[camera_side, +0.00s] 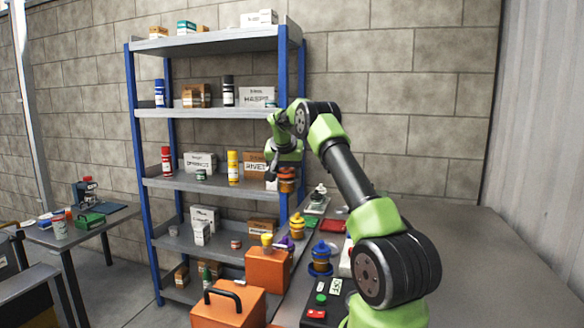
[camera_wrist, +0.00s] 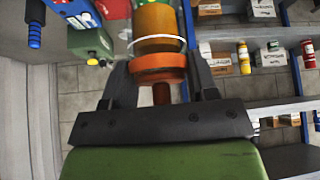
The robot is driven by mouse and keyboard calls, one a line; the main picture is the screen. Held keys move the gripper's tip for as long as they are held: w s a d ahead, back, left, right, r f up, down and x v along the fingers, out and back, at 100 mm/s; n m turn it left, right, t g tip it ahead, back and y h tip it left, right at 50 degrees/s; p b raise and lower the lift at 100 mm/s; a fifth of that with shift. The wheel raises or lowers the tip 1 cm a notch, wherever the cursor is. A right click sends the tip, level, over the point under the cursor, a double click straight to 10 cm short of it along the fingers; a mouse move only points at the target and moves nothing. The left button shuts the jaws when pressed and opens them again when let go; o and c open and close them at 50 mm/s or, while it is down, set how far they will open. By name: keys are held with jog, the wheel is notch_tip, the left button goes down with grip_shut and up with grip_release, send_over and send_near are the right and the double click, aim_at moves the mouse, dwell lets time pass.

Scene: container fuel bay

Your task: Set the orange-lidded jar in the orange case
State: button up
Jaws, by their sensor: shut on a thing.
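My gripper (camera_side: 287,168) is shut on the orange-lidded jar (camera_side: 287,185) and holds it up in the air in front of the shelf rack, above the bench. In the wrist view my gripper (camera_wrist: 158,75) has its fingers on both sides of the jar's orange lid (camera_wrist: 158,64); the amber body (camera_wrist: 157,25) extends beyond it. In the side view an orange case (camera_side: 268,272) stands low at the bench's left edge, below the jar. Another orange box with a black handle (camera_side: 228,310) is in front of it. I cannot tell how open either one is inside.
On the bench stand a yellow-lidded jar (camera_side: 296,226), a purple-topped item (camera_side: 285,243) and a blue-lidded jar (camera_side: 320,262). A blue-post shelf rack (camera_side: 205,181) with bottles and boxes is close behind the gripper. The bench's right part (camera_side: 480,265) is clear.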

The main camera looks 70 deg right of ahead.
jog(key=a+m+g+y, duration=0.75)
jog(key=a+m, duration=1.35)
jog(key=a, duration=0.3)
notch_tip(320, 180, down, 18)
jog(key=shift+s+d+f, duration=0.1)
jog(key=shift+s, duration=0.05)
jog(key=shift+f, duration=0.65)
dwell(0.8)
jog(key=o, duration=1.1)
jog(key=shift+d, duration=0.1)
